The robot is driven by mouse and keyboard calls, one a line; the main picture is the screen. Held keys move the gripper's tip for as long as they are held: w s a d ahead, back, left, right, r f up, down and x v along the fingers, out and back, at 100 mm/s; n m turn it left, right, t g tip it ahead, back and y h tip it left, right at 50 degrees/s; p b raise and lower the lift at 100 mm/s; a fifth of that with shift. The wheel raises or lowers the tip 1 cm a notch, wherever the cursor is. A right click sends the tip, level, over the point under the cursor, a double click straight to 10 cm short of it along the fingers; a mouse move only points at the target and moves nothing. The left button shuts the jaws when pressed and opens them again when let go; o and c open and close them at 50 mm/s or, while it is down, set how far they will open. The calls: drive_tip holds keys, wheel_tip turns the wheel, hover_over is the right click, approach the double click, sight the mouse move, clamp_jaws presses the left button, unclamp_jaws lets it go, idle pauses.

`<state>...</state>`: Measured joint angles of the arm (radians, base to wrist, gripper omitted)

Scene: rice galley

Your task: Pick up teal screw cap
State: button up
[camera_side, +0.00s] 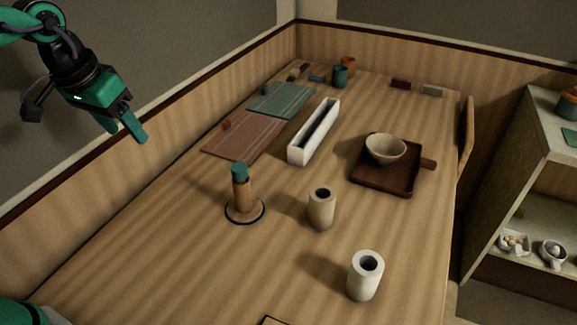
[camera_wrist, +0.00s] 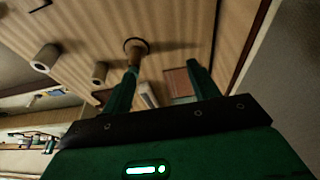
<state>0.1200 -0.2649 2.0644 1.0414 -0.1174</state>
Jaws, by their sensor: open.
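The teal screw cap (camera_side: 239,171) sits on top of an upright brown wooden post on a round dark-rimmed base (camera_side: 244,211), left of the table's middle. My gripper (camera_side: 128,135) is up at the upper left in the side view, high above and apart from the cap. Its green fingers are spread with nothing between them. In the wrist view my gripper (camera_wrist: 160,80) shows two green fingers apart; the round base (camera_wrist: 136,43) lies beyond the left finger, and the cap is not clearly seen there.
A cream hollow cylinder (camera_side: 321,209) and a white one (camera_side: 366,276) stand right of the post. A white trough (camera_side: 314,134), a brown mat (camera_side: 242,137), a green mat (camera_side: 282,99) and a dark tray (camera_side: 410,181) with a bowl (camera_side: 385,149) lie farther back. The near-left table is clear.

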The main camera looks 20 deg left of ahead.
drive_tip(key=w+d+f+g, duration=0.2)
drive_tip(key=w+d, duration=0.3)
drive_tip(key=w, duration=0.4)
drive_tip(key=g, duration=0.1)
hover_over(239, 167)
wheel_tip(239, 167, down, 6)
drive_tip(key=shift+a+f, duration=0.1)
drive_tip(key=shift+f, duration=0.15)
drive_tip(key=shift+w+f, duration=0.1)
drive_tip(key=shift+f, duration=1.3)
drive_tip(key=shift+f, duration=0.1)
drive_tip(key=shift+f, duration=2.5)
drive_tip(key=shift+c, duration=0.4)
clamp_jaws()
